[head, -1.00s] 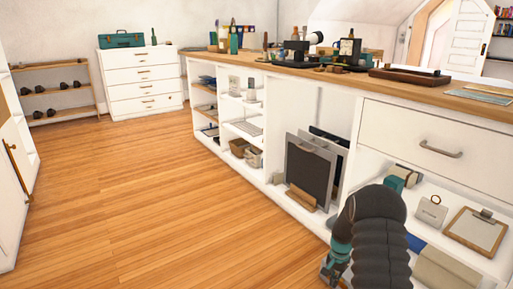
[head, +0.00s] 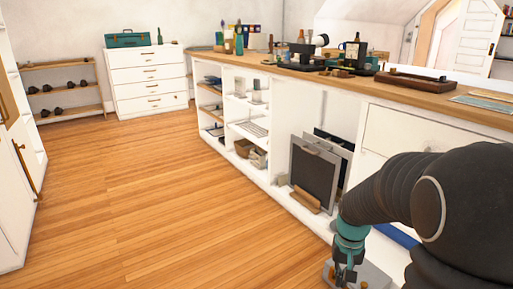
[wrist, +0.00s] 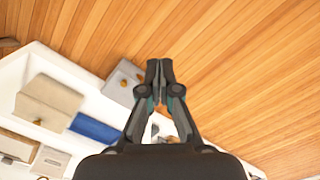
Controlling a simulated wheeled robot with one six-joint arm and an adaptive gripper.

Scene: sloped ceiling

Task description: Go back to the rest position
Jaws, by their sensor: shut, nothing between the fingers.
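My gripper (head: 347,276) is at the lower right of the head view, at the end of my dark arm, in front of the white counter (head: 284,198). In the wrist view my gripper (wrist: 159,66) points at the wooden floor (wrist: 215,45), with its two fingertips together and nothing between them. A grey box with a round knob (wrist: 123,82) shows just left of the fingers in the wrist view; I cannot tell whether they touch it. My arm hides much of the counter's right end in the head view.
Grey framed panels (head: 314,172) lean in the counter's open bay. A blue item (wrist: 93,128) and a beige box (wrist: 48,104) lie on the low shelf. A white drawer chest (head: 148,82) stands at the back. The floor (head: 150,200) left of the counter is clear.

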